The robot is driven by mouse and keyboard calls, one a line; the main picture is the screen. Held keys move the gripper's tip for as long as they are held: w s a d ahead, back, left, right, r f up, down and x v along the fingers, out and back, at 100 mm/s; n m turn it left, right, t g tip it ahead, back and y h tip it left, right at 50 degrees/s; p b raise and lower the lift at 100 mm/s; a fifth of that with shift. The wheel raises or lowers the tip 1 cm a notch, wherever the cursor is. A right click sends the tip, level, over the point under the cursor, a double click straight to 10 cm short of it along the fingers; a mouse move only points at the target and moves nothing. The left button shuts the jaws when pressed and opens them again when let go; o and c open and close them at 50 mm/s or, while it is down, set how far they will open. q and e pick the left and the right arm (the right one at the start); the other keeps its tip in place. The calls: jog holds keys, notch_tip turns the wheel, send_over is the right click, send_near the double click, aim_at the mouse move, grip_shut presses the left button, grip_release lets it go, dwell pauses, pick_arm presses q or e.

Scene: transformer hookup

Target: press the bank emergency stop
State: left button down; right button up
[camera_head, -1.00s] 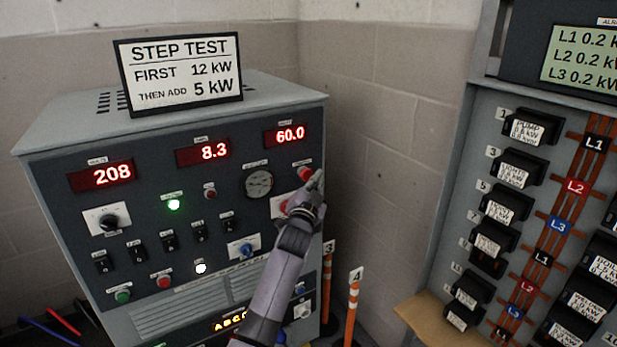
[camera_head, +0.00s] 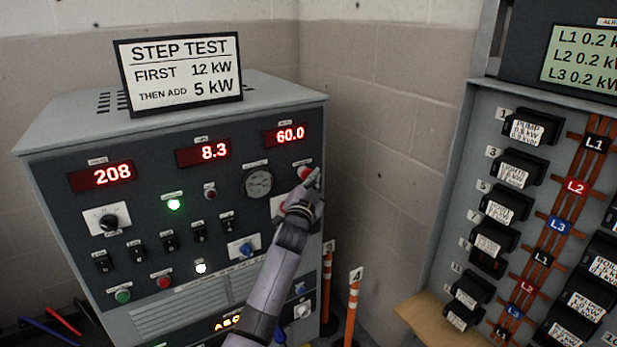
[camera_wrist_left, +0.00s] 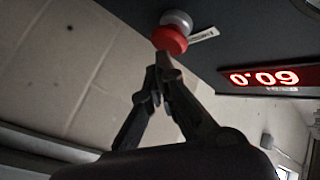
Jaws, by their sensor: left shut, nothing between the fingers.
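The red mushroom-head stop button (camera_head: 304,172) sits at the upper right of the grey load bank's front panel, below the 60.0 readout. In the left wrist view the red button (camera_wrist_left: 170,39) stands on a grey collar, with a small white tag beside it. My left gripper (camera_head: 314,180) is shut and empty, its fingertips at the button's lower right edge in the head view. In the left wrist view the shut fingertips (camera_wrist_left: 164,70) are right at the button's face; I cannot tell whether they touch. My right gripper is not in view.
The load bank (camera_head: 60,140) shows 208, 8.3 and 60.0, with a green lamp (camera_head: 174,204) lit. A step test sign (camera_head: 180,72) stands on top. A breaker panel (camera_head: 462,180) is at right. Orange posts (camera_head: 353,308) stand in the gap between.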

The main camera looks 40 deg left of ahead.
pick_arm(q)
jog(key=shift+w+a, duration=0.15)
jog(key=shift+a, duration=0.15)
jog(key=shift+d, duration=0.1)
dwell(0.3)
jog(key=shift+s+d, duration=0.35)
jog(key=shift+d, duration=0.4)
jog(key=s+d+p, duration=0.1)
jog(key=s+d, duration=0.1)
jog(key=d, duration=0.3)
jog(key=shift+s+d, duration=0.15)
jog(key=shift+d, duration=0.15)
